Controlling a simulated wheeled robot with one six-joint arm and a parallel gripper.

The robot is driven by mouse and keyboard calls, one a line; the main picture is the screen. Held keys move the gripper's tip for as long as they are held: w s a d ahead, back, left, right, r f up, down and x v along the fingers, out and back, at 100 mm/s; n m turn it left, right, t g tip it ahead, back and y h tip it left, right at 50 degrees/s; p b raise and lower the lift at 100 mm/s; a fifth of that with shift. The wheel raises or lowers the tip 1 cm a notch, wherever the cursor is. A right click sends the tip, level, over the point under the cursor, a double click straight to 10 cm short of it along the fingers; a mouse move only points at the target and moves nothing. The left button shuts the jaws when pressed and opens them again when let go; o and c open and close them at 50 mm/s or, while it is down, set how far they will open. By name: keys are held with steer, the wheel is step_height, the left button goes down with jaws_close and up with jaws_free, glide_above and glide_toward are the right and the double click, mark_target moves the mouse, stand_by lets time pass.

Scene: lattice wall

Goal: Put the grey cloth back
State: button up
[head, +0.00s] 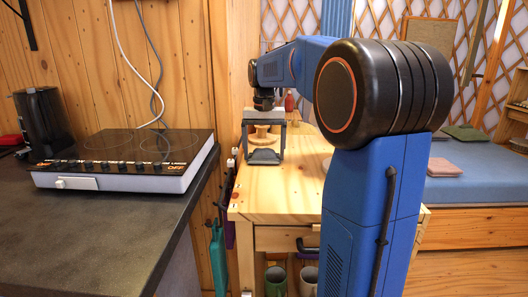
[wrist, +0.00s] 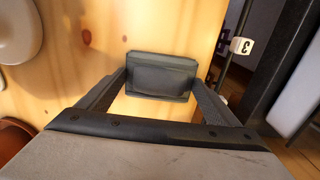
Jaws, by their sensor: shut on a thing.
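My gripper (head: 263,150) is over the far left part of the wooden table in the head view. Its two fingers stand apart and are shut on a dark grey, folded-looking slab, which I take for the grey cloth (wrist: 160,78). The cloth fills the gap between the fingertips in the wrist view, where my gripper (wrist: 160,85) reaches in from below. It also shows low between the fingers in the head view (head: 263,157). I cannot tell whether it touches the wooden table (head: 290,195).
A counter with a black-topped cooker (head: 125,150) stands left. Teal and purple things hang beside the table. A white tag marked 3 (wrist: 243,46) shows by its edge.

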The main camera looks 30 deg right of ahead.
mark_target(264, 149)
steer(key=shift+f, duration=0.1)
steer(key=o, duration=0.9)
step_height(264, 149, up, 12)
steer(key=shift+r, duration=0.15)
steer(key=shift+s, duration=0.1)
stand_by(0.5)
